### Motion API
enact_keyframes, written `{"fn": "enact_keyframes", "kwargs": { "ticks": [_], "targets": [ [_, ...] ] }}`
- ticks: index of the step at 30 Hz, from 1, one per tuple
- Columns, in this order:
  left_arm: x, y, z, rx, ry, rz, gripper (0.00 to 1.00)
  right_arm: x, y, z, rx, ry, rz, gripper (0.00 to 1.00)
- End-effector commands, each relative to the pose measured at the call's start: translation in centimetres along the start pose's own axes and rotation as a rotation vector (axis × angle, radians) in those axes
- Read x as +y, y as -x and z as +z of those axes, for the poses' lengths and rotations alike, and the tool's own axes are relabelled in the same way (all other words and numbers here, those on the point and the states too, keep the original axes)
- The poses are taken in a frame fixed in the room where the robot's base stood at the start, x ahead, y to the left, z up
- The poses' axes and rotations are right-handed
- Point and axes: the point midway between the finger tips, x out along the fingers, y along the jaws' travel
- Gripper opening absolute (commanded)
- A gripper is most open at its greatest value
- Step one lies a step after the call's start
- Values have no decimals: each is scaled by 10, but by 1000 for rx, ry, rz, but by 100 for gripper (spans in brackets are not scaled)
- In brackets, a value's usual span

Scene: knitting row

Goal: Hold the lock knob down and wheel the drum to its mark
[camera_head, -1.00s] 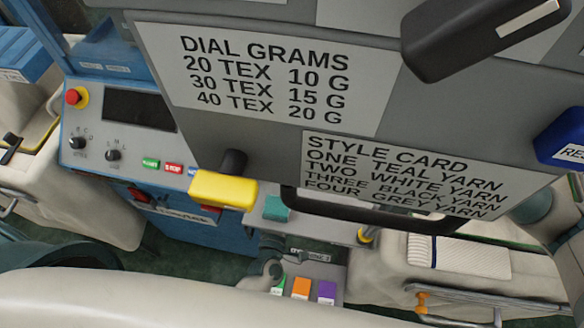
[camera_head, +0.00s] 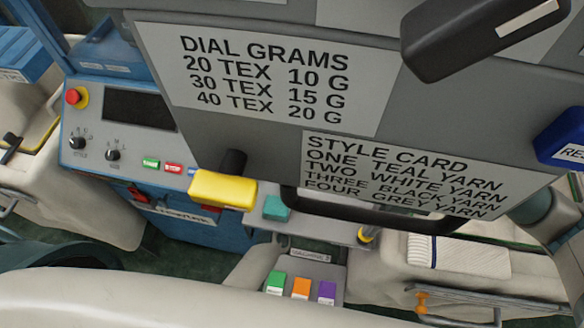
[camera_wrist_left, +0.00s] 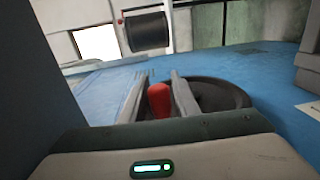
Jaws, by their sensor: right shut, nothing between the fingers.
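In the left wrist view, a red upright knob (camera_wrist_left: 159,100) stands between the two fingers of my left gripper (camera_wrist_left: 160,92). It stands by the left edge of a dark round wheel (camera_wrist_left: 235,98) on a blue surface. The fingers are apart on either side of the knob; whether both touch it is unclear. I cannot tell which part is the lock knob, nor see the drum's mark.
A grey panel (camera_head: 265,135) with printed cards fills the middle of the head view. A yellow block (camera_head: 223,190) and a black handle (camera_head: 480,38) stick out from it. A blue control desk (camera_head: 140,150) is at left. Green, orange and purple blocks (camera_head: 301,288) sit below.

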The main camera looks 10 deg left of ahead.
Motion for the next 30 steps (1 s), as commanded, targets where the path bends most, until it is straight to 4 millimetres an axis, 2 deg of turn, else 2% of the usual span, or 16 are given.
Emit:
{"fn": "enact_keyframes", "kwargs": {
  "ticks": [1, 3, 17, 30],
  "targets": [
    [-1, 0, 0, 0, 0, 0, 15, -1, -3, -1, 7, -1, -3, 0],
    [-1, 0, 0, 0, 0, 0, 0, -1, -3, -1, 7, 0, -3, 0],
    [-3, 1, 1, 2, -1, 29, 0, -1, -3, -1, 6, -1, -3, 0],
    [-12, 9, 1, 2, -5, 224, 0, 0, -3, -2, 8, 1, -2, 0]
  ]
}}
